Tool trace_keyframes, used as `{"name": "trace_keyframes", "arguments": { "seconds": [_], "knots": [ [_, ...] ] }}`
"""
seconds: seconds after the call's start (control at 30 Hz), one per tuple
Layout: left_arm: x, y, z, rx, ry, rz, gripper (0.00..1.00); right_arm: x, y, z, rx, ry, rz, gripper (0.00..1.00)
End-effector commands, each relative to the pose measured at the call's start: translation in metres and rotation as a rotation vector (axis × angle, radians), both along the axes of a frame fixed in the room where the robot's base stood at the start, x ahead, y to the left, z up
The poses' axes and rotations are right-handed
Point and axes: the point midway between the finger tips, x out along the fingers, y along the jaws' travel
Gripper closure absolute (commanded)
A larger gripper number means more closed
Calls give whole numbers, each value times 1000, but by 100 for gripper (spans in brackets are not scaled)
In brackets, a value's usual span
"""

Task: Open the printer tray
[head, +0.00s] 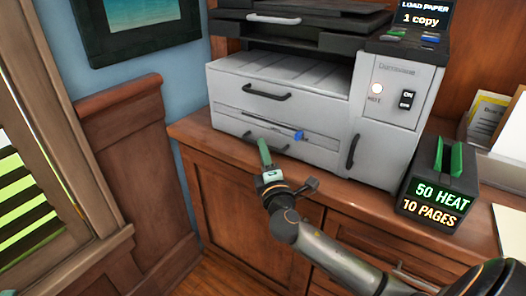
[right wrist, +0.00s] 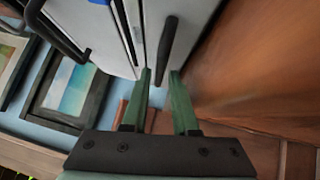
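The light grey printer (head: 290,110) stands on the wood cabinet in the head view. Its upper drawer has a black handle (head: 267,93). The lower tray (head: 315,146) looks shut, with a black bar handle (head: 284,147) partly hidden behind my right gripper (head: 265,155). In the right wrist view, my right gripper (right wrist: 160,76) has its two green fingers apart. The lower handle (right wrist: 168,45) lies just beyond the fingertips, lined up with the gap between them; contact cannot be told. My left gripper is not in view.
A dark box reading "50 HEAT 10 PAGES" (head: 437,190) stands right of the printer. A wood panel (head: 135,165) stands at the left. Space before the cabinet's left end looks open.

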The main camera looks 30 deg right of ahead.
Motion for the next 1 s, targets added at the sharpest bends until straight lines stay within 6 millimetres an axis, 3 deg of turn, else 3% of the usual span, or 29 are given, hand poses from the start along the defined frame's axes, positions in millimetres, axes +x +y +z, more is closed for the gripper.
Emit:
{"name": "trace_keyframes", "arguments": {
  "seconds": [0.37,0.6,1.0],
  "knots": [
    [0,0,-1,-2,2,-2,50,5,-2,1,0,0,1,73],
    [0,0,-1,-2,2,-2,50,5,-2,1,0,0,1,100],
    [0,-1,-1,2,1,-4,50,5,-2,0,1,1,1,100]
  ]
}}
